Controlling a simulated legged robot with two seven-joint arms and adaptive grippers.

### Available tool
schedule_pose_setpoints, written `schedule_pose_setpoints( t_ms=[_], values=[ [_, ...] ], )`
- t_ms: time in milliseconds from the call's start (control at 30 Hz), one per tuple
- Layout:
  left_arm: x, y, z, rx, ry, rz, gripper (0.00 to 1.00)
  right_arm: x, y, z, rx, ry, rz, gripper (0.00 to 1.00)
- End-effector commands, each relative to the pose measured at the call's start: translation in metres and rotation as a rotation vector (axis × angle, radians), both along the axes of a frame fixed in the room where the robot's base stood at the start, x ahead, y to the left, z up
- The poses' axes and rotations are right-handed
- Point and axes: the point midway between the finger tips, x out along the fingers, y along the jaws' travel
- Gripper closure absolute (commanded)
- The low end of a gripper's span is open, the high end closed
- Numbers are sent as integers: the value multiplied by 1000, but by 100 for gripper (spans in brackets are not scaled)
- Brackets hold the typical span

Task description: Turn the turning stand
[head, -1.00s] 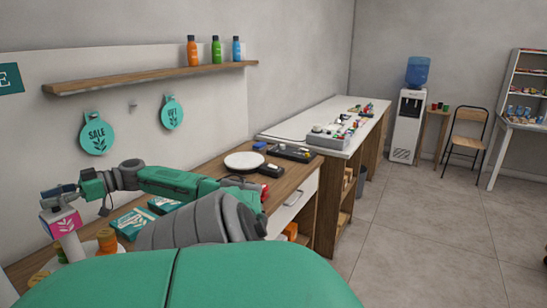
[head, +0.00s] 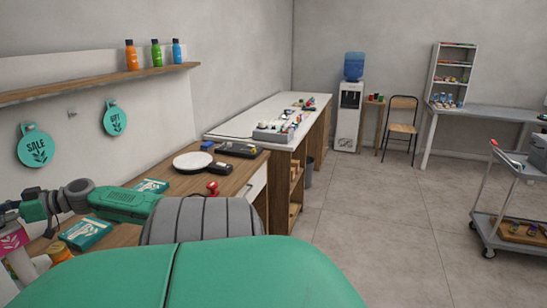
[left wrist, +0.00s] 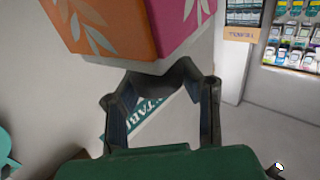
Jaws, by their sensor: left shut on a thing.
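The turning stand is a block with pink and orange leaf-printed faces on a pale post. Its pink block (head: 12,240) and post are cut by the left edge of the head view. In the left wrist view the block (left wrist: 185,30) fills the top, with its orange face left and pink face right. My right gripper is not in view.
A trolley (head: 505,190) stands at the right. The floor (head: 380,220) between is clear.

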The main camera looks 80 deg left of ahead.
Motion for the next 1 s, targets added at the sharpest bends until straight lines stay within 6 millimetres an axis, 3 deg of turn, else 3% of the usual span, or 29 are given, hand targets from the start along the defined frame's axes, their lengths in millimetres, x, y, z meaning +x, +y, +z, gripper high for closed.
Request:
schedule_pose_setpoints(
  t_ms=[33, 633, 667, 700, 733, 1000],
  values=[
    [-1, -2, -13, -1, -22, -2, 100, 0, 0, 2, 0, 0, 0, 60],
    [-8, -6, -15, 1, -23, -11, 100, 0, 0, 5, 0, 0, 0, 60],
    [-8, -6, -15, 1, -23, -11, 61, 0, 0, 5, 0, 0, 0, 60],
    [-8, -6, -15, 0, -23, -11, 47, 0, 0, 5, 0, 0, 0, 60],
    [-8, -6, -14, 1, -22, -11, 42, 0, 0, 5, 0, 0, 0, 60],
    [-8, -6, -7, 3, -13, -14, 42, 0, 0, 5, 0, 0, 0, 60]
  ],
)
